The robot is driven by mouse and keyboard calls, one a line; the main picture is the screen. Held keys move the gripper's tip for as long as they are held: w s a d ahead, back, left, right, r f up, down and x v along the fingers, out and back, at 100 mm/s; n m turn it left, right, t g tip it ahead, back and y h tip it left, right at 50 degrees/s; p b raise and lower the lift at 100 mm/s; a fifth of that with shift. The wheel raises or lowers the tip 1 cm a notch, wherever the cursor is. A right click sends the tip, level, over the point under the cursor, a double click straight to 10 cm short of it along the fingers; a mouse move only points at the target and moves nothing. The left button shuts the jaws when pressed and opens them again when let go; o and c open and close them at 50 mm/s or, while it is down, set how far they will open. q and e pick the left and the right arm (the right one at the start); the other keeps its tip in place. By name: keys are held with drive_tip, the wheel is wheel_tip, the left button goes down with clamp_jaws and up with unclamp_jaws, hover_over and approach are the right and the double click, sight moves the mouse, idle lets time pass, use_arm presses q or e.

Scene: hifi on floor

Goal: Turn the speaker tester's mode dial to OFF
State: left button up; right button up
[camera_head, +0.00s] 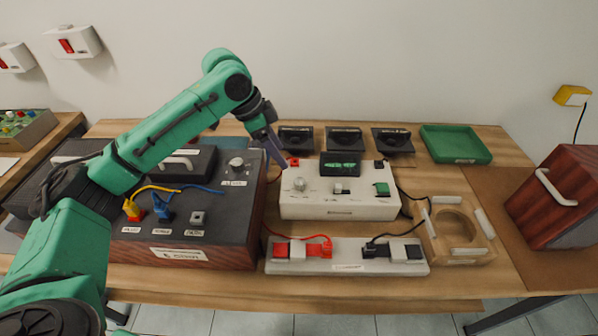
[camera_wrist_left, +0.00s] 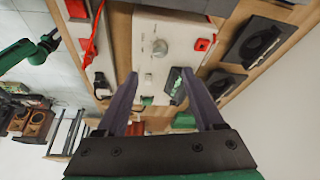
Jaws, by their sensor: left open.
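The speaker tester (camera_head: 338,205) is a white box in the middle of the bench with a dark, green-lit display. Its mode dial (camera_head: 299,184) is a pale round knob at the left of the top face; it also shows in the left wrist view (camera_wrist_left: 160,48). The dial's setting is too small to read. My left gripper (camera_head: 280,160) is open and empty, above the tester's back left corner. In the left wrist view its two purple fingers (camera_wrist_left: 158,82) are spread, with the dial beyond them and apart from them. A green arm of mine is at that view's left edge; its jaws are unclear.
A dark amplifier-like unit (camera_head: 205,228) with knobs and cables stands left. A white strip with red and black clips (camera_head: 346,267) lies in front. Several black speakers (camera_head: 345,139) and a green tray (camera_head: 456,156) are behind. A wooden ring fixture (camera_head: 482,252) and speaker cabinet (camera_head: 560,190) stand right.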

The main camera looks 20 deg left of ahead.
use_arm(q)
approach(299, 181)
drive_tip(key=f, duration=0.2)
drive_tip(key=x, duration=0.5)
drive_tip(key=shift+w+d+f, duration=0.2)
drive_tip(key=shift+w+d, duration=0.05)
drive_tip(key=shift+d, duration=0.25)
drive_tip(key=shift+d+f, duration=0.15)
drive_tip(key=shift+f, duration=0.3)
use_arm(e)
drive_tip(key=shift+s+a+r, duration=0.1)
drive_tip(key=shift+s+r, duration=0.15)
drive_tip(key=shift+s, duration=0.1)
use_arm(q)
drive_tip(key=shift+p, duration=0.35)
clamp_jaws()
use_arm(e)
drive_tip(key=shift+s, duration=0.15)
